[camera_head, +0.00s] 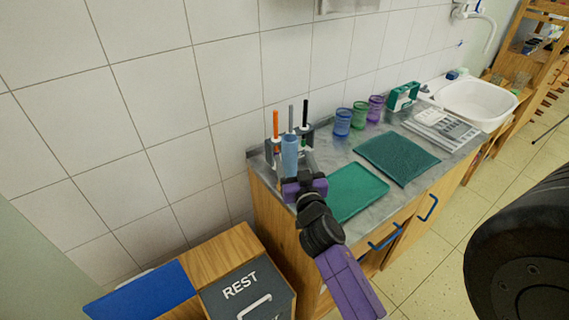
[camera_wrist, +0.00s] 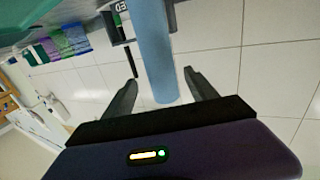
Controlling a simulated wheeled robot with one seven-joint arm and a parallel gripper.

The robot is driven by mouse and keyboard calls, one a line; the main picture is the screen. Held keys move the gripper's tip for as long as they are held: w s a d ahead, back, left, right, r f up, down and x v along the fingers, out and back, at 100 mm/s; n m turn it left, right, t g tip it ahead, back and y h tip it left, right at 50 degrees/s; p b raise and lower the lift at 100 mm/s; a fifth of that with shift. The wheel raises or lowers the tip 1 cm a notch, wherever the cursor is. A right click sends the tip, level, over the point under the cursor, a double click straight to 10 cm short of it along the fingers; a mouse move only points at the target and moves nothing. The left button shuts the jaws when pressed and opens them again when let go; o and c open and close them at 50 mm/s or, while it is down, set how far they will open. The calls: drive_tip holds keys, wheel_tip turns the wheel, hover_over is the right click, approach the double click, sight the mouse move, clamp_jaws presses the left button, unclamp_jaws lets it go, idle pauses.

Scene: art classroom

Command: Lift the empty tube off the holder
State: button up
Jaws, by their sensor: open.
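A light blue tube (camera_head: 290,158) stands upright at the front of the grey holder (camera_head: 308,140) on the counter's left end. Orange, grey and black sticks rise at the holder; whether the grey one is behind the tube or in it, I cannot tell. My gripper (camera_head: 304,184) is at the tube's right and near side, low beside it. In the wrist view my gripper (camera_wrist: 160,76) is open, with the blue tube (camera_wrist: 153,45) between its two spread fingers. Gaps show on both sides of the tube. The tube's base is hidden in the head view.
A green tray (camera_head: 352,192) lies right of my gripper, with a dark green mat (camera_head: 397,157) beyond. Blue (camera_head: 342,122), green (camera_head: 360,115) and purple (camera_head: 375,109) cups stand along the wall. A white sink (camera_head: 475,103) is at the far end. The tiled wall is close behind the holder.

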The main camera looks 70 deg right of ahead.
drive_tip(key=p+x, duration=0.2)
drive_tip(key=x, duration=0.4)
drive_tip(key=shift+w+d+r+p, duration=0.2)
drive_tip(key=shift+w+p, duration=0.1)
drive_tip(key=shift+p, duration=0.1)
drive_tip(key=shift+w+d+f, duration=0.2)
drive_tip(key=shift+w+d, duration=0.05)
drive_tip(key=shift+d, duration=0.1)
drive_tip(key=c, duration=1.4)
drive_tip(key=shift+r, duration=0.15)
wheel_tip(320, 180, up, 20)
drive_tip(key=p, duration=0.5)
